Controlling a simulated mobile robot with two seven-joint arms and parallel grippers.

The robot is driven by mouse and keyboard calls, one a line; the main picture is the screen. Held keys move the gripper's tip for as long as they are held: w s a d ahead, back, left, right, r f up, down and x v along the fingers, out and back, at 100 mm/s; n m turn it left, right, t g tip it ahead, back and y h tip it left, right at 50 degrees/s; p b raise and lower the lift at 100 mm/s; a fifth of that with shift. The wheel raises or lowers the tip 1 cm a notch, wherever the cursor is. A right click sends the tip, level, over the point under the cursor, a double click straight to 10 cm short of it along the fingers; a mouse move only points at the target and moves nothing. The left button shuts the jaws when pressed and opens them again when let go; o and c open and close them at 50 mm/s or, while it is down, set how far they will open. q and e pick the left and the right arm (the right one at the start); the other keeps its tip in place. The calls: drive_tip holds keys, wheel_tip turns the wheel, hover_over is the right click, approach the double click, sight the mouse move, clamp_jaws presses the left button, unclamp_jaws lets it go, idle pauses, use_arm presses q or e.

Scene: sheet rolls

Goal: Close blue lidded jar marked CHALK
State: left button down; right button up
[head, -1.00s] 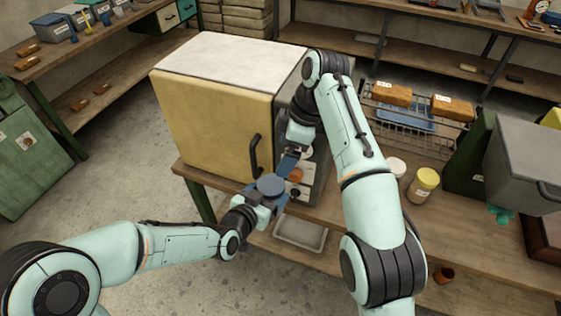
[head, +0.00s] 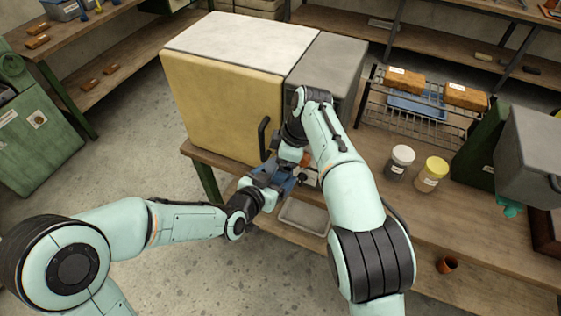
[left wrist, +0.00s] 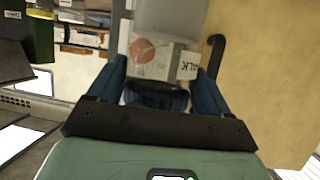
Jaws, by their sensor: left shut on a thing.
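The CHALK jar (left wrist: 152,66) shows in the left wrist view as a pale, see-through body with a white label, upside down in the picture. Its dark blue lid (left wrist: 157,97) lies between the fingers of my left gripper (head: 280,181), which is shut on it. The lid is close against the jar; I cannot tell if it is fully seated. My right gripper (head: 293,168) meets the left one in front of the cabinet, and its fingers are mostly hidden.
A cream-fronted cabinet (head: 215,105) with a dark handle stands just behind the grippers. To the right are a white-lidded jar (head: 400,162), a yellow-lidded jar (head: 431,174) and a wire rack (head: 420,120). A shallow tray (head: 304,215) lies below. The bench right of my right arm has free room.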

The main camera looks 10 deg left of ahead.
drive_tip(key=c, duration=1)
drive_tip(key=shift+o, duration=0.2)
drive_tip(key=shift+m+t, duration=0.5)
drive_tip(key=shift+m, duration=1.2)
drive_tip(key=o, duration=1.1)
drive_tip(key=shift+o, duration=0.2)
drive_tip(key=shift+s, duration=0.1)
drive_tip(key=shift+a, duration=0.1)
drive_tip(key=shift+s+a+r, duration=0.1)
drive_tip(key=shift+r, duration=2.3)
